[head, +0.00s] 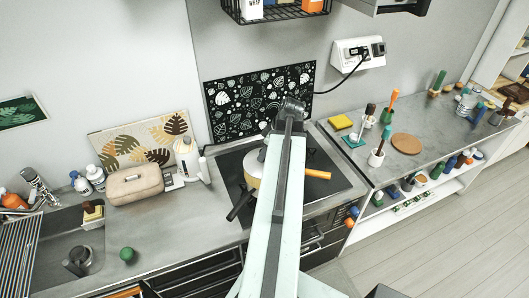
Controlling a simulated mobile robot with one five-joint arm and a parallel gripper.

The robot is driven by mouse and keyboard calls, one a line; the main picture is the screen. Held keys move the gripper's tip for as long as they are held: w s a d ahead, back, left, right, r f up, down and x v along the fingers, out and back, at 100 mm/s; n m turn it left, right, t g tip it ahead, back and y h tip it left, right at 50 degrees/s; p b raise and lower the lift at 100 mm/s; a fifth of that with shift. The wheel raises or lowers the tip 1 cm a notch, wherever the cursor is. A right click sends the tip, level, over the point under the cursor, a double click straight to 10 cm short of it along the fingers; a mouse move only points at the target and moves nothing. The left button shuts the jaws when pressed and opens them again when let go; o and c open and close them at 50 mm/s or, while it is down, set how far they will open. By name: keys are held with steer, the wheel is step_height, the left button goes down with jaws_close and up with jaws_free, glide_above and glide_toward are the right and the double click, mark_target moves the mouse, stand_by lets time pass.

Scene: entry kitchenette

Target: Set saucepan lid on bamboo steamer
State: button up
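My gripper (291,106) is the dark end of my arm, over the back of the stove in front of the black leaf-print panel. It is small and seen from behind, so I cannot tell whether it is open or holds anything. A pale yellow round vessel (252,169) with a greyish top stands on the stove, partly hidden behind my arm. I cannot tell whether it is the bamboo steamer or a pan, or whether its top is the saucepan lid. A dark handle (240,205) and an orange handle (317,174) stick out on either side of my arm.
A beige bag (135,185) and bottles stand left of the stove (330,160), near the sink (75,255). The right counter holds utensil cups (377,157), a yellow sponge (340,122) and a flat brown disc (406,144). A wire rack (275,12) hangs above.

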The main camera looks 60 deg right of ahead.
steer(key=o, duration=0.3)
steer(key=shift+r, duration=0.1)
steer(key=p+v, duration=0.7)
steer(key=shift+s+r, duration=0.1)
steer(key=shift+r, duration=0.2)
